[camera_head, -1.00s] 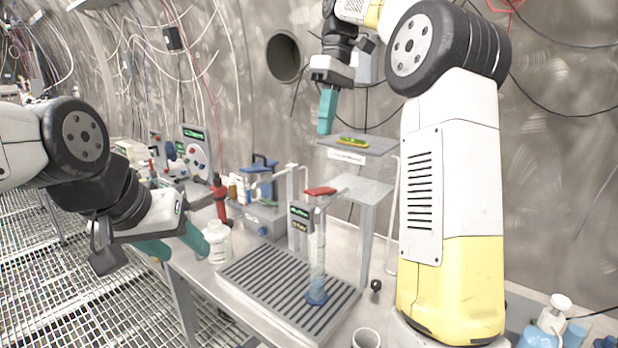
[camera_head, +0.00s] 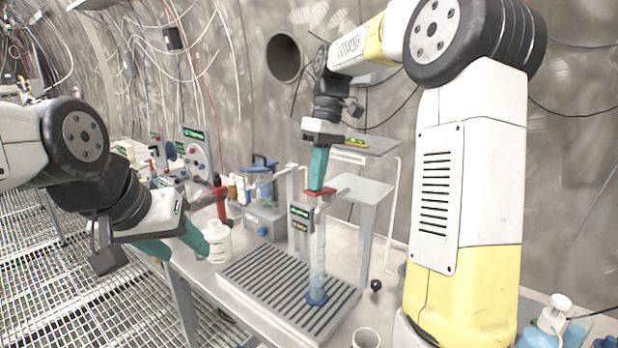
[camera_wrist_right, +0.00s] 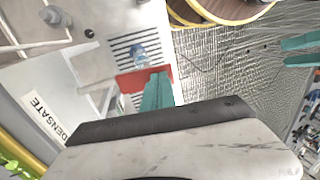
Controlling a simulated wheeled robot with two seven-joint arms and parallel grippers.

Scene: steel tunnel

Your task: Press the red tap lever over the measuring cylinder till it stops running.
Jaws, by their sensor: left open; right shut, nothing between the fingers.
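The red tap lever (camera_head: 327,192) sits on top of the grey tap post above the slatted drip tray (camera_head: 250,285). The clear measuring cylinder (camera_head: 317,262), with a blue foot, stands upright on the tray below the tap. My right gripper (camera_head: 318,188) is shut and empty, pointing down with its fingertips at the lever and seeming to touch it. In the right wrist view the teal fingers (camera_wrist_right: 156,88) overlap the red lever (camera_wrist_right: 130,82). Whether liquid runs is too small to tell. My left gripper (camera_head: 180,247) is open, beside the white bottle.
A white bottle (camera_head: 217,242) stands left of the tray. A white cup (camera_head: 366,338) is at the front edge. A raised grey stand (camera_head: 365,188) is behind the tap. A blue-handled device (camera_head: 262,205) stands to the left.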

